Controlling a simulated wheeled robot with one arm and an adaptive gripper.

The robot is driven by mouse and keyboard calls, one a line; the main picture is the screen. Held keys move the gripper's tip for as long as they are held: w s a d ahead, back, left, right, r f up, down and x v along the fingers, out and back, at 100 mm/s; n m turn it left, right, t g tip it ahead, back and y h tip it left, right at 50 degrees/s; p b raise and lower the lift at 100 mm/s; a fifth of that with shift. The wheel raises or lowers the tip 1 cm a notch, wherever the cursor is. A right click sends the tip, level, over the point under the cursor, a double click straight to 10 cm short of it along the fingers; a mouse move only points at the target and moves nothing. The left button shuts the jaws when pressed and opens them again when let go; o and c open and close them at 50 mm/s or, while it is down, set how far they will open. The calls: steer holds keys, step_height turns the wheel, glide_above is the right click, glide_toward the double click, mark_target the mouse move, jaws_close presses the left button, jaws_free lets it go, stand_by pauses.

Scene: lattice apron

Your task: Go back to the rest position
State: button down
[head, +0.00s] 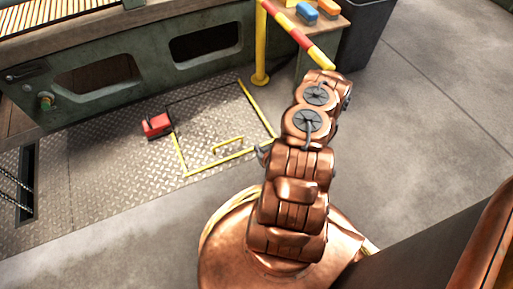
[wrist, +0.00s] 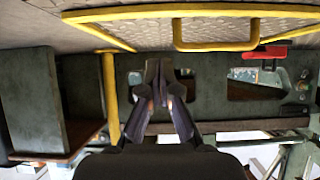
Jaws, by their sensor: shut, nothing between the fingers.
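My gripper (wrist: 158,98) is shut and empty in the wrist view, its two dark fingers together. In the head view my copper arm stands folded in the middle, and only a small grey part of the gripper (head: 263,154) shows at its left side; the rest is hidden behind the arm. The wrist view looks upside down, with the floor plate along the top. No object touches the fingers.
A red object (head: 157,125) lies on the diamond-plate floor (head: 105,180) by a yellow-lined area with a small yellow handle (head: 228,144). A green machine frame (head: 110,85), yellow post (head: 260,50), striped bar (head: 296,34) and dark bin (head: 365,30) stand behind. Concrete floor at right is clear.

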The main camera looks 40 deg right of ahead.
steer(key=shift+s+r, duration=0.1)
stand_by(0.5)
